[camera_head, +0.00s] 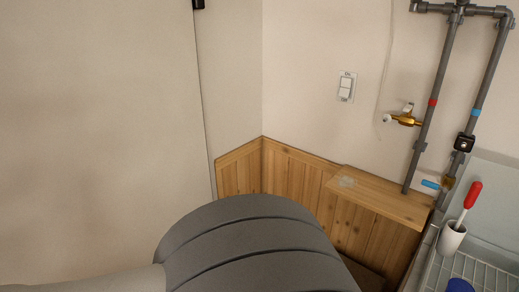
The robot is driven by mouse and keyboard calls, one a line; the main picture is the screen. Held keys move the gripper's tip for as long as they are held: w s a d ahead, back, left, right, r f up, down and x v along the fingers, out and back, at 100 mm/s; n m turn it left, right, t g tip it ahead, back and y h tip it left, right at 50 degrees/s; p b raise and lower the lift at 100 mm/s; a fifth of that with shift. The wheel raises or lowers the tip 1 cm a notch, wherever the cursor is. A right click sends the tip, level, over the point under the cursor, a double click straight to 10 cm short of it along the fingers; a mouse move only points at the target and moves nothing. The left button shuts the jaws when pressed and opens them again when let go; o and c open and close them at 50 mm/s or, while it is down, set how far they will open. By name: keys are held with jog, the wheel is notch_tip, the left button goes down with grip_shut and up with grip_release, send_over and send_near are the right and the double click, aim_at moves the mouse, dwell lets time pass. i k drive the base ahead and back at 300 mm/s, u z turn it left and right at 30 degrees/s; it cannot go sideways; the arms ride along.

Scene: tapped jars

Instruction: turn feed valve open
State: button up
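Two grey pipes run down the wall at the right. A brass valve (406,120) with a small pale handle sticks out from the left pipe (437,95), below its red band. A second brass valve (448,182) with a blue lever (431,184) sits low on the right pipe (486,85), which has a blue band. The blue lever points left, across the pipe. I cannot tell which of the two is the feed valve. No jar can be made out. My gripper is not in view.
A black device (464,143) is clamped on the right pipe. A white holder (451,238) with a red-handled tool (471,196) stands by a wire rack (482,272) at the lower right. A wooden ledge (385,199) juts out below the pipes. A switch (346,87) is on the wall.

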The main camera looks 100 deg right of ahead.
aim_at(435, 186)
jog(key=z, duration=3.8)
jog(key=k, duration=0.85)
jog(key=z, duration=1)
jog(key=i, duration=1)
jog(key=z, duration=0.05)
